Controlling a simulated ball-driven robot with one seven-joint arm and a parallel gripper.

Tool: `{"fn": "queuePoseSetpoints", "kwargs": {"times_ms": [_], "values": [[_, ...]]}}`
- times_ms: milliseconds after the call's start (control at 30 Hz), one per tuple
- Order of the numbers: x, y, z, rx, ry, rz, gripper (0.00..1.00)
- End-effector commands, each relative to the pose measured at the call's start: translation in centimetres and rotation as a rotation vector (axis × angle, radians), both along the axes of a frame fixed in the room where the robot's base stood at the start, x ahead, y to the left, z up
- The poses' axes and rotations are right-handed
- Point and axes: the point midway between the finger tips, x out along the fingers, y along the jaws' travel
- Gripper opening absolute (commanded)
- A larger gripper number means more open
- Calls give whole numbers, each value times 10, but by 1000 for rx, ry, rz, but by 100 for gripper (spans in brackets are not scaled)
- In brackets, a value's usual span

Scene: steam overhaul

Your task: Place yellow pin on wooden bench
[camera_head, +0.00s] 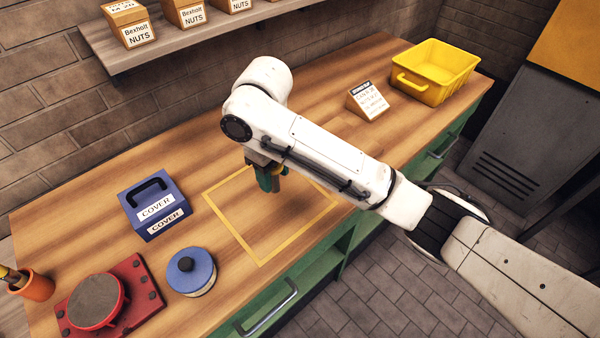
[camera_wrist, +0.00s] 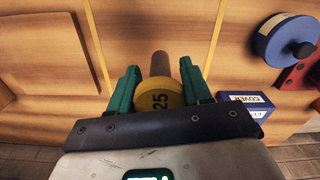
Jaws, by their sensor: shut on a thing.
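A yellow pin (camera_wrist: 160,99) marked "25" is between the two green fingers of my gripper (camera_wrist: 160,88) in the wrist view. A darker brown cylindrical part (camera_wrist: 160,64) extends beyond its yellow head. In the head view my gripper (camera_head: 270,178) is over the yellow outlined square on the wooden bench (camera_head: 330,95), and my arm hides most of it and the pin. My gripper is shut on the pin. I cannot tell whether the pin's lower end touches the bench top.
A blue box labelled "COVER" (camera_head: 153,207), a blue-topped round part (camera_head: 191,272) and a red fixture (camera_head: 97,302) stand left of the square. A small sign (camera_head: 368,100) and a yellow bin (camera_head: 435,70) are toward the back right. The square's visible area is clear.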

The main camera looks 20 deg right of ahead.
Motion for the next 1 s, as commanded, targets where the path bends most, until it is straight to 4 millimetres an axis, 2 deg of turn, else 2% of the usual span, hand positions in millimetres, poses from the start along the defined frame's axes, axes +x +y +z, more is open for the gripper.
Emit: {"fn": "queuePoseSetpoints", "kwargs": {"times_ms": [33,167,233,400,667,1000], "values": [[6,-8,-9,1,0,-4,0],[22,-31,-23,1,0,-3,0],[28,-38,-40,2,1,-2,0],[38,-53,-59,0,-1,0,0],[45,-63,-68,1,-3,1,0],[48,-69,-102,-2,-2,1,0]]}}
